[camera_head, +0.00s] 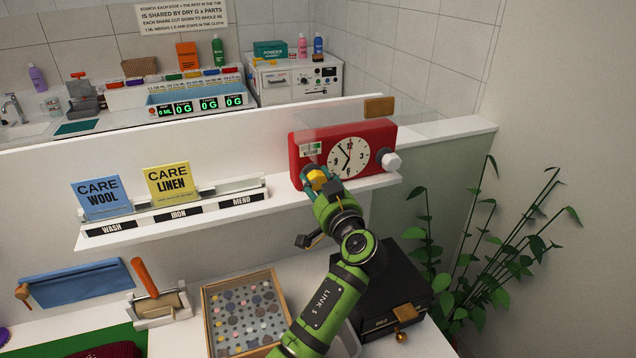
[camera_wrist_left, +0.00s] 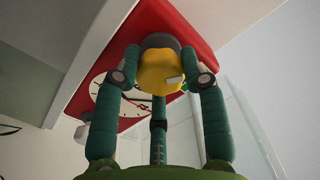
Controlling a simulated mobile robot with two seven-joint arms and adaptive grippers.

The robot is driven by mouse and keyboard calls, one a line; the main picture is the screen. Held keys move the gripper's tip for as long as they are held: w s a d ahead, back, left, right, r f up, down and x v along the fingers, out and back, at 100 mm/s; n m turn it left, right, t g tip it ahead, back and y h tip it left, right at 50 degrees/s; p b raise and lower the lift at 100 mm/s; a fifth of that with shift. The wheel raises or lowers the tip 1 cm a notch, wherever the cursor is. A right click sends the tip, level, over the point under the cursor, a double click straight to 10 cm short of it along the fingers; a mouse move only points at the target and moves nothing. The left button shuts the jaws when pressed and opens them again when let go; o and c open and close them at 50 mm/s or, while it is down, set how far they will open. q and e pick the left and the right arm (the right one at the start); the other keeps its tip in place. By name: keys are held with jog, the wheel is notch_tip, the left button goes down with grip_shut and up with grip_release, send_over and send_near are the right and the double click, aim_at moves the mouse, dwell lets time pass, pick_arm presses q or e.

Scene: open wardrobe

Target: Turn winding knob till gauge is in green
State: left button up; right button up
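A red clock (camera_head: 375,135) with a round white dial (camera_head: 349,157) stands on the white shelf; it shows tilted in the left wrist view (camera_wrist_left: 187,22). A small gauge (camera_head: 310,149) with some green sits at its upper left; its pointer is too small to read. A yellow knob (camera_head: 317,179) is at the clock's lower left side. My left gripper (camera_head: 318,184) reaches up to it. In the left wrist view its fingers close against both sides of the yellow knob (camera_wrist_left: 160,75). A pale faceted knob (camera_head: 392,161) is on the clock's right side. My right gripper is out of view.
A clear panel (camera_head: 345,118) stands behind the clock. Blue and yellow care cards (camera_head: 170,182) stand left on the shelf (camera_head: 200,217). Below are a button tray (camera_head: 209,325) and a black box (camera_head: 405,285). A plant (camera_head: 480,230) is at right.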

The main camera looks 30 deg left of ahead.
pick_arm(q)
jog(key=shift+f+m, duration=0.15)
jog(key=shift+m, duration=0.25)
